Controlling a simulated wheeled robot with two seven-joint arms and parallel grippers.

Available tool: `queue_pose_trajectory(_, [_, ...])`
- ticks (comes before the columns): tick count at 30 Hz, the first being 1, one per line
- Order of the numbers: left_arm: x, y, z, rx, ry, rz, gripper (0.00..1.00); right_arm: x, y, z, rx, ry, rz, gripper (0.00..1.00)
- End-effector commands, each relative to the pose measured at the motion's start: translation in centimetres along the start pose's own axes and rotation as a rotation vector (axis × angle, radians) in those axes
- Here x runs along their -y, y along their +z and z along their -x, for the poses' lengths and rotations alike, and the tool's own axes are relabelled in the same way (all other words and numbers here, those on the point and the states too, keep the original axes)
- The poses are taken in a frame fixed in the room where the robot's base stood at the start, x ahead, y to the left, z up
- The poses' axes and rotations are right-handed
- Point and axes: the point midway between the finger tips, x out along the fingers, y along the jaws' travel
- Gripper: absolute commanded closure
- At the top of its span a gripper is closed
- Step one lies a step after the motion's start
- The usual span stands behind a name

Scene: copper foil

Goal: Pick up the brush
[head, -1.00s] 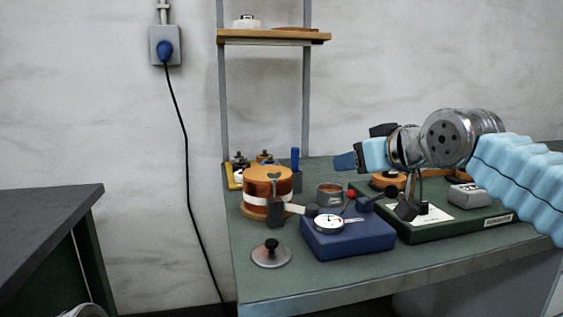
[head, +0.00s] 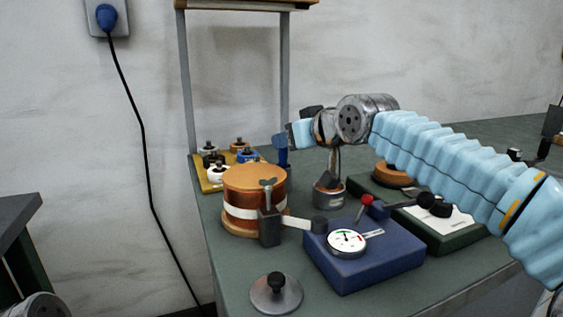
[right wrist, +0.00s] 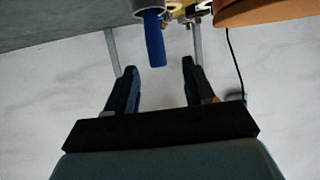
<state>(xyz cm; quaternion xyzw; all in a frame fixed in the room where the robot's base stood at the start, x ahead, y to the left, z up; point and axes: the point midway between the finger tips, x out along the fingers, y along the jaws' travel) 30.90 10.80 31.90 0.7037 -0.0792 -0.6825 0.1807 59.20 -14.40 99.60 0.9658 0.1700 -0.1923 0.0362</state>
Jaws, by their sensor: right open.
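The brush seems to be the blue-handled piece (right wrist: 155,38) in the right wrist view, its handle hanging down in the picture from a pale holder at the top edge. My right gripper (right wrist: 158,68) is open, with a dark finger on each side of the handle's tip. It looks empty, and I cannot tell whether the fingers touch the handle. In the head view, the right gripper (head: 283,143) is above the table behind the copper spool, where blue finger and blue handle run together. The brush's bristles are hidden. My left gripper is out of view.
The copper spool (head: 254,190) stands just in front. A rack with several small bobbins (head: 213,180) is to its left. A shelf post (head: 187,90) rises behind.

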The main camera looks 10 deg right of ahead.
Motion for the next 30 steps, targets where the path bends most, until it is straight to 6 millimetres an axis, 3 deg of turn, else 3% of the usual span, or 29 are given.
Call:
queue_pose_trajectory(8, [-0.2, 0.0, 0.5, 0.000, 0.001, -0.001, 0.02, -0.1, 0.1, -2.8, 0.002, 0.000, 0.000, 0.47])
queue_pose_trajectory(15, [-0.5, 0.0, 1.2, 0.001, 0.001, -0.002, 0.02, -0.3, 0.3, -6.5, 0.002, 0.000, 0.000, 0.47])
queue_pose_trajectory(24, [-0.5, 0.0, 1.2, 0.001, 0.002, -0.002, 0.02, -0.3, 0.4, -7.3, -0.001, 0.001, 0.000, 0.47])
queue_pose_trajectory(30, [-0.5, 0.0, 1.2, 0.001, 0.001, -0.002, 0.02, -0.3, 0.4, -7.3, -0.001, 0.000, 0.000, 0.76])
